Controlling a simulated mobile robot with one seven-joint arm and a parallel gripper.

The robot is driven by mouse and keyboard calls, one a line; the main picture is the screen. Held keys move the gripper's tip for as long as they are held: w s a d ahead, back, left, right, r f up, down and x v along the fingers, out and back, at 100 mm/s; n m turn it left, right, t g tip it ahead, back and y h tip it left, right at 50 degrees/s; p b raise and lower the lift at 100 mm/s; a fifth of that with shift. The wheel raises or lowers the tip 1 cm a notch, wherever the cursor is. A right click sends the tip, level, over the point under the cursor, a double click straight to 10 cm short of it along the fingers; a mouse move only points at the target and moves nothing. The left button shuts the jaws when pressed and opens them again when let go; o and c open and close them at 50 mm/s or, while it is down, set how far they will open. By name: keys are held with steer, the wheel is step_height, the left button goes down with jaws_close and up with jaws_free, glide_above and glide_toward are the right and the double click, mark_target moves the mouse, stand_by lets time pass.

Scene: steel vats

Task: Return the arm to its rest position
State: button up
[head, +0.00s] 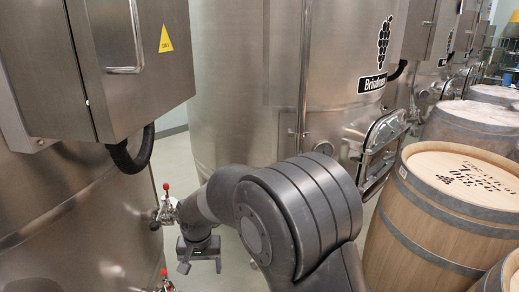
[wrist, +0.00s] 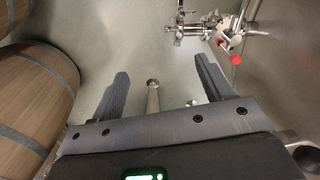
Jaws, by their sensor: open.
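My arm (head: 290,215) is bent in the lower middle of the head view, between the left vat and the barrels. My gripper (head: 200,264) hangs below it, close to the left vat's valves. In the wrist view my gripper (wrist: 162,70) shows two fingers spread apart with nothing between them. A valve with a red knob (wrist: 236,59) is beyond the right finger and apart from it. The same kind of red-tipped valve (head: 166,208) shows left of the gripper in the head view.
A steel vat (head: 80,215) with a control box (head: 140,60) and black hose stands at left. Wooden barrels (head: 410,225) crowd the right; one (wrist: 38,95) shows at left in the wrist view.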

steer(key=s+d+r+t, duration=0.1)
steer(key=s+d+r, duration=0.2)
steer(key=d+r, duration=0.55)
steer(key=s+d+r+t, duration=0.1)
steer(key=s+d+r, duration=0.1)
steer(key=d+r, duration=0.65)
steer(key=s+d+r+m+t, duration=0.1)
steer(key=s+d+t, duration=0.2)
steer(key=s+d, duration=1.2)
steer(key=shift+d+r+h, duration=0.15)
steer(key=shift+d+h, duration=0.05)
steer(key=shift+h, duration=0.1)
steer(key=shift+s, duration=0.1)
